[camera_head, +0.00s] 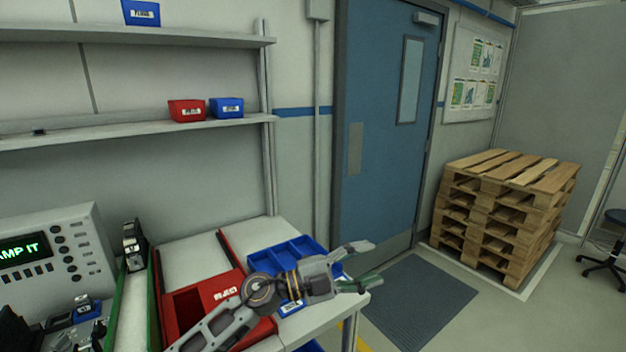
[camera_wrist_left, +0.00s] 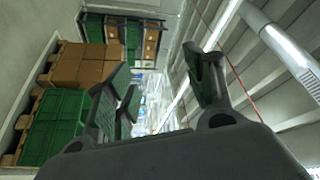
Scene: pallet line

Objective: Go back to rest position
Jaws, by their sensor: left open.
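My left gripper (camera_head: 357,267) reaches in from the bottom of the head view, above the right end of the workbench, with its fingers spread and nothing between them. In the left wrist view its two fingers (camera_wrist_left: 160,95) also stand apart and empty, with shelving and the ceiling beyond. My left forearm crosses in front of a red bin (camera_head: 190,305) and a blue divided bin (camera_head: 285,255), hiding part of both. My right gripper is not in view.
A control panel (camera_head: 55,255) stands on the bench at left. Shelves above hold a red box (camera_head: 186,110) and a blue box (camera_head: 226,108). A blue door (camera_head: 385,130), a dark floor mat (camera_head: 420,300) and stacked pallets (camera_head: 505,215) are to the right. Floor beside the mat is clear.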

